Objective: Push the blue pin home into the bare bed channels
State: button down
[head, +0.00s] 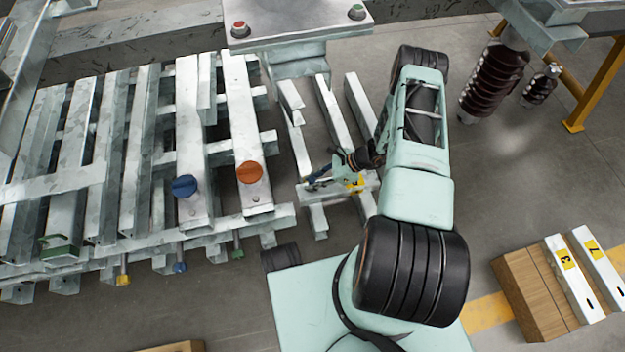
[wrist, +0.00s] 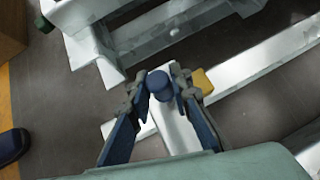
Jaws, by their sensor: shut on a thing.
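My gripper (wrist: 160,88) is shut on the blue pin, a short blue cylinder (wrist: 158,82) between its fingertips in the wrist view. The pin's lower end is hidden. In the head view my gripper (head: 318,178) is low over the front of the bare bed, whose pale steel channels (head: 334,112) lie on a front cross rail (head: 318,212). A bed channel (wrist: 178,130) also shows just behind the pin in the wrist view. I cannot tell whether the pin sits in a hole or how deep. A yellow piece (wrist: 203,80) is beside the right finger.
At left, the loaded bed carries long channels with a blue knob (head: 184,186) and an orange knob (head: 249,172). Yellow, blue (head: 180,264) and green pins hang from its front. A box with red and green buttons (head: 297,22) stands behind. Wooden blocks (head: 535,290) lie right.

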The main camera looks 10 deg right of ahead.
jog(key=shift+f, duration=1.75)
jog(key=c, duration=1.7)
grip_release()
jog(key=shift+d, duration=0.1)
jog(key=v, duration=1.2)
jog(key=shift+r, duration=0.1)
